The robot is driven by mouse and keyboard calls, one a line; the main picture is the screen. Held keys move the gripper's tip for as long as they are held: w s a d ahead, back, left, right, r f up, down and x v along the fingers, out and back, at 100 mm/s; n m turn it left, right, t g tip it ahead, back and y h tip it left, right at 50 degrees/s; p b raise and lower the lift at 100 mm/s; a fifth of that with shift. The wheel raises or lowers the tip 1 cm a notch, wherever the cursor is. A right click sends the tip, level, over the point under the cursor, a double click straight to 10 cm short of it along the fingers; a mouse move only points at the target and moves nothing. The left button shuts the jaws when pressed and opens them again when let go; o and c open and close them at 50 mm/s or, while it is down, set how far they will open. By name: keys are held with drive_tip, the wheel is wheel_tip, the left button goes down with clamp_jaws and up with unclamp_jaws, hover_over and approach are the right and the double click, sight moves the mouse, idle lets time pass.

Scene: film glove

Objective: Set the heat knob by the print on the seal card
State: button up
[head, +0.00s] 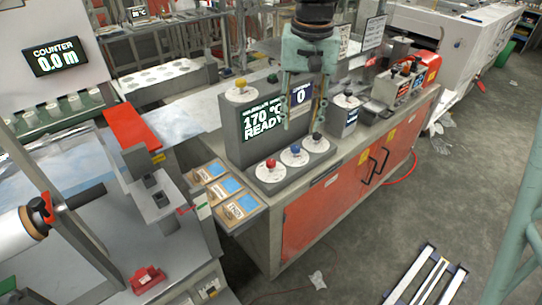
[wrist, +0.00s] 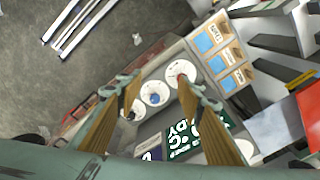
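A grey control box shows a display (head: 262,120) reading 170 °C READY. On its front ledge, three knobs on white dials stand in a row: red (head: 270,163), blue (head: 295,149) and black (head: 317,136). Which one is the heat knob cannot be read. My gripper (head: 302,122) is open and empty, pointing down in front of the box above the dials. In the wrist view its fingers (wrist: 157,84) spread on either side of the blue knob (wrist: 155,98). Three cards with blue patches (head: 222,188) lie left of the box; their small print is unreadable.
A yellow knob (head: 240,86) sits on top of the box, and a small display (head: 302,94) beside it reads 0. Another dial (head: 346,99) stands right of my gripper. A red-handled machine (head: 420,70) is at the bench's far end.

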drive_tip(key=p, duration=0.4)
hover_over(271, 161)
wheel_tip(271, 161, down, 7)
drive_tip(key=shift+f+g, duration=0.4)
drive_tip(key=shift+f, duration=0.05)
drive_tip(key=shift+s+f, duration=0.1)
drive_tip(key=shift+f, duration=0.05)
drive_tip(key=shift+f+b, duration=0.65)
drive_tip(key=shift+f, duration=6.1)
drive_tip(key=shift+c, duration=0.7)
drive_tip(key=c, duration=0.7)
